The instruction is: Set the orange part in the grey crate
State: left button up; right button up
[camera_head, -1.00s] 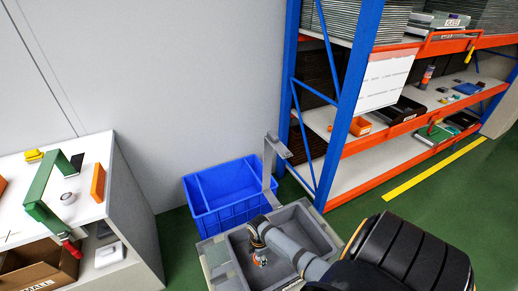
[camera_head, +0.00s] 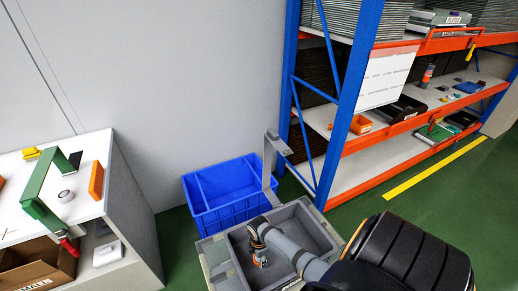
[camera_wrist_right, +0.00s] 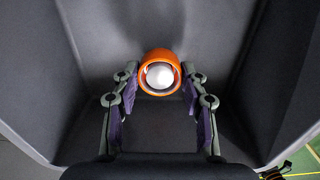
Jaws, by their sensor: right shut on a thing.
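The orange part (camera_wrist_right: 160,55) is a short ring with a pale, rounded centre. It sits between the fingertips of my right gripper (camera_wrist_right: 160,77) in the right wrist view. My right gripper (camera_head: 260,261) is shut on it and reaches down inside the grey crate (camera_head: 318,232). The crate's dark inner walls (camera_wrist_right: 100,40) surround the part in the wrist view. I cannot tell whether the part touches the crate floor. In the head view the gripper and arm mostly hide the part. My left gripper is not in view.
A blue crate (camera_head: 201,218) stands just behind the grey one. A grey bracket-like post (camera_head: 268,165) rises between them. A blue-and-orange shelf rack (camera_head: 352,95) is at the right. A white table (camera_head: 85,215) with a green frame (camera_head: 36,185) is at the left.

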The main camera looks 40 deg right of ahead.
jog(key=shift+f+b, duration=1.2)
jog(key=shift+f, duration=0.5)
jog(key=o, duration=1.5)
jog(key=shift+c, duration=0.2)
notch_tip(320, 180, up, 12)
